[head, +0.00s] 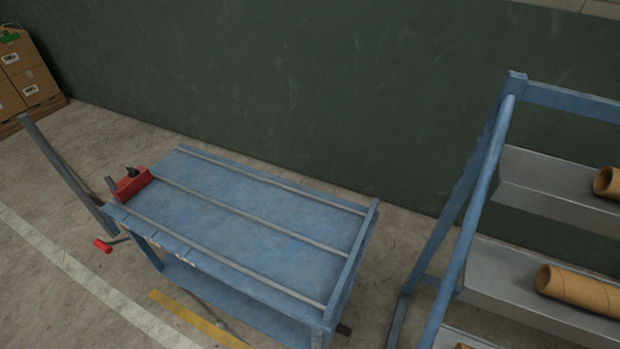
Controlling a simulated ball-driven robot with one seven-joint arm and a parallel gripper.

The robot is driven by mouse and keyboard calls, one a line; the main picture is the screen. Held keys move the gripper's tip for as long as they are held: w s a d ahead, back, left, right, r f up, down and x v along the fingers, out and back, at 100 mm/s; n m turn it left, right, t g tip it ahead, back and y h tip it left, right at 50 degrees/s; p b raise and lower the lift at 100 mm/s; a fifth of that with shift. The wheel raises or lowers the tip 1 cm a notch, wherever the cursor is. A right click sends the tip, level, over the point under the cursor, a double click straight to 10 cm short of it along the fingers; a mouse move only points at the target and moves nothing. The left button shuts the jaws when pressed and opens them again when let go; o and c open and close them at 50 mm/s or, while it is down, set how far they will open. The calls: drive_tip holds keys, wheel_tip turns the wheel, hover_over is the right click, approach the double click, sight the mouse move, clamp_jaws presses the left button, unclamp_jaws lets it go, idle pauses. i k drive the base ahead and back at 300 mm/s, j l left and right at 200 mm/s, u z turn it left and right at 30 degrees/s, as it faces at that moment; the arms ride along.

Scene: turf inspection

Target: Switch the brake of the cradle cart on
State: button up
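The cradle cart (235,192), a blue cart with grey rails along its flat top, stands on the concrete floor by the wall. A grey bar (62,170) slants up and left from the cart's left end. The cart looks empty. My gripper is not in view.
A blue rack (468,200) with grey shelves (565,185) holding brown tubes (578,289) stands close to the cart's right. Cardboard boxes (28,75) are stacked at the upper left. A dark green wall (300,80) runs behind. Floor is clear left of the cart, with a white line (85,280).

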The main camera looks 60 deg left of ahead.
sight(106, 247)
drive_tip(key=u, duration=2.75)
drive_tip(key=i+l+u, duration=0.7)
